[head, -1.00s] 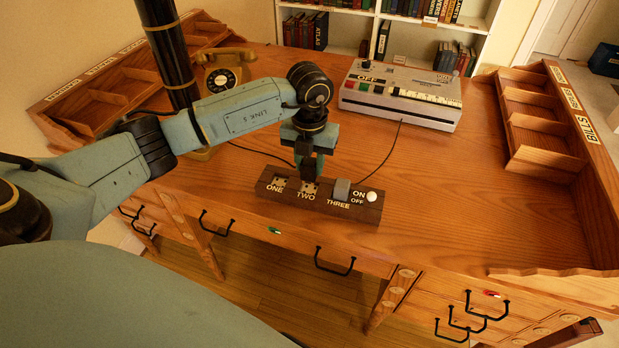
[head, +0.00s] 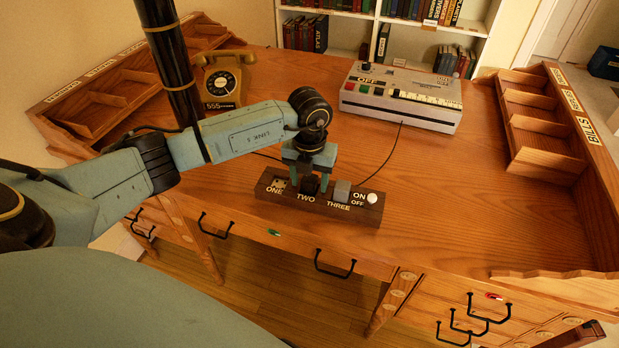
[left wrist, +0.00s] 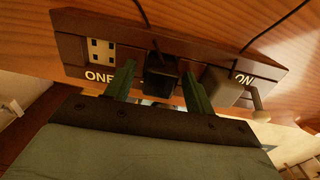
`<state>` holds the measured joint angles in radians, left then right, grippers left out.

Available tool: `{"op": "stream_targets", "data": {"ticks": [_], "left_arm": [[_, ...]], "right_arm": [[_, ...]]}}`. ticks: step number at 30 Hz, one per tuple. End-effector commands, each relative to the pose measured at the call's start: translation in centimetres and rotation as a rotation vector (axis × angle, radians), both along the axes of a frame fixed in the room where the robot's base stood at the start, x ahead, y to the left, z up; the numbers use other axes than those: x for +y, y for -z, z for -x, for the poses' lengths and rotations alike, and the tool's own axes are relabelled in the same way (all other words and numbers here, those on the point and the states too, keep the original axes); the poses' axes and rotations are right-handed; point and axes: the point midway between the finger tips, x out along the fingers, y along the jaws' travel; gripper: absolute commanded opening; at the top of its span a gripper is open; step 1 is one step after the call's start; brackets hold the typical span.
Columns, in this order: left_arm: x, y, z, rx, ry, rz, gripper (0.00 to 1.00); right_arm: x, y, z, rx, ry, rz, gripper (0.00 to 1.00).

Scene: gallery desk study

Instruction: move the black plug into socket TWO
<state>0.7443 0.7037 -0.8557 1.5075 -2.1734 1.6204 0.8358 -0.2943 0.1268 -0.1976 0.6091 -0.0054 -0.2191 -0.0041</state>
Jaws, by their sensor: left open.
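The dark socket strip (head: 355,210) lies near the desk's front edge, with sockets marked ONE, TWO and THREE. The black plug (head: 311,184) stands at socket TWO, above its label; its contact with the socket is hidden. It also shows in the left wrist view (left wrist: 163,76). Socket ONE (head: 279,184) is bare, and its face shows in the left wrist view (left wrist: 101,50). A grey plug (head: 342,189) sits at socket THREE. My left gripper (head: 310,182) is open, one finger on each side of the black plug, with visible gaps in the left wrist view. My right gripper is not in view.
A white switch (head: 372,197) is at the strip's right end. Behind stands a grey machine (head: 400,97) with a cord running towards the strip. A telephone (head: 222,82) and pigeonhole racks stand at the sides. The desk right of the strip (head: 450,190) is clear.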

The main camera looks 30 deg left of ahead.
Motion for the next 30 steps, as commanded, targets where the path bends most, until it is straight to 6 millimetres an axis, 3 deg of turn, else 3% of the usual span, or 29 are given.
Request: {"op": "stream_targets", "data": {"ticks": [8,21,30], "left_arm": [[0.0,-1.0,-0.1,-0.003,0.0,0.0,0.54],[0.0,-9.8,-0.1,-0.004,0.001,-0.001,0.54],[0.0,-12.3,0.0,-0.001,0.0,0.001,0.54]], "right_arm": [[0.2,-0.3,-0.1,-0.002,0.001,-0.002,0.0],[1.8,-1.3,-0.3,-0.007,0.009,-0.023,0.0],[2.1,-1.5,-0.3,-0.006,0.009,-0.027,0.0]]}}
